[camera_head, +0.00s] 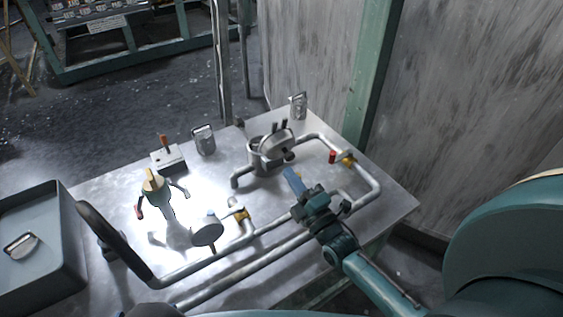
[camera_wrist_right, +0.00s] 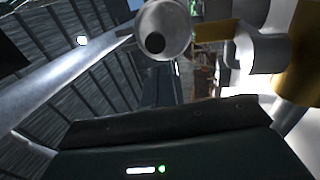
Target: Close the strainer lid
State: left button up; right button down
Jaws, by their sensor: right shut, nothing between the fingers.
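The strainer (camera_head: 256,157) is a round grey metal pot set in the pipework on the table, seen in the head view. Its lid (camera_head: 277,143) is raised and tilted above the pot's rim, so the strainer stands open. My right gripper (camera_head: 293,178) is just in front and to the right of the strainer, its blue fingers pointing toward it. It is shut with nothing between the fingers and looks apart from the lid. In the right wrist view I cannot make out the strainer or lid for sure.
Grey pipes (camera_head: 262,262) run along the table front and around the right side. A grey bin (camera_head: 62,220) is at far left. A wall stands right.

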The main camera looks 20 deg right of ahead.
aim_at(275, 153)
jog(key=x, duration=0.5)
jog(key=shift+s, duration=0.1)
